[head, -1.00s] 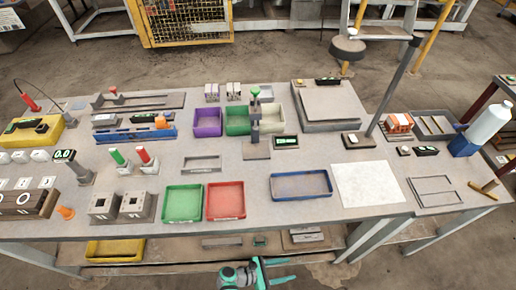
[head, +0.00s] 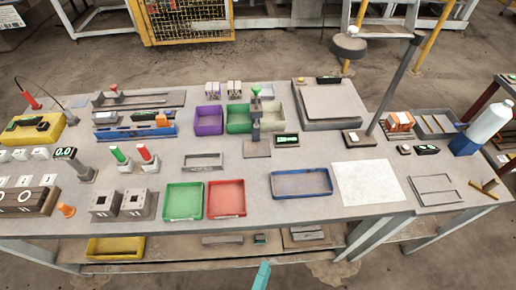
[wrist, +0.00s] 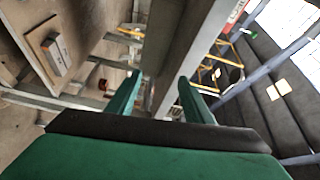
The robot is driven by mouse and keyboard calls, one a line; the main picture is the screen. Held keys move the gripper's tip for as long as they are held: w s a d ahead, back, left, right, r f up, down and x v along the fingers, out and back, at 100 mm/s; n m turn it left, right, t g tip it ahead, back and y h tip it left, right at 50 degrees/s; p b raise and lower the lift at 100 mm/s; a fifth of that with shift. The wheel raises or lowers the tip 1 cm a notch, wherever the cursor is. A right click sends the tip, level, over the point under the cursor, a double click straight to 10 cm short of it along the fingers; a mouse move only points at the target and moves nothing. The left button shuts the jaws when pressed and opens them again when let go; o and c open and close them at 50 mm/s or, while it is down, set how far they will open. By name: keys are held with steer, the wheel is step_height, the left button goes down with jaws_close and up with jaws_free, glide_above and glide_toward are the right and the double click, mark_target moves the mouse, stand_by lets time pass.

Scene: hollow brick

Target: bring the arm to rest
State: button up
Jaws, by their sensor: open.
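My gripper (wrist: 158,84) shows in the wrist view with its two green fingers spread apart and nothing between them. In the head view only a small teal part of my arm (head: 262,277) shows at the bottom edge, in front of the workbench; the rest is out of frame. The grey workbench (head: 250,165) has its front edge beyond that teal part. An orange and white brick-like piece (head: 400,120) lies at the bench's right side, apart from my gripper.
A green tray (head: 183,202), a red tray (head: 226,199) and a blue tray (head: 301,184) lie near the bench's front. A lower shelf (head: 215,252) carries a yellow tray (head: 115,248). In the wrist view, a bench beam (wrist: 180,50) runs close beyond the fingers.

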steer(key=s+a+r+n+g+y, duration=0.1)
steer(key=s+r+n+y, duration=0.2)
steer(key=n, duration=0.7)
steer(key=s+r+n+y, duration=0.3)
steer(key=s+r+n, duration=0.1)
steer(key=r+n, duration=0.4)
steer(key=shift+a+n+g, duration=0.35)
steer(key=shift+n+g, duration=0.05)
steer(key=shift+n, duration=0.9)
steer(key=shift+s+r, duration=0.1)
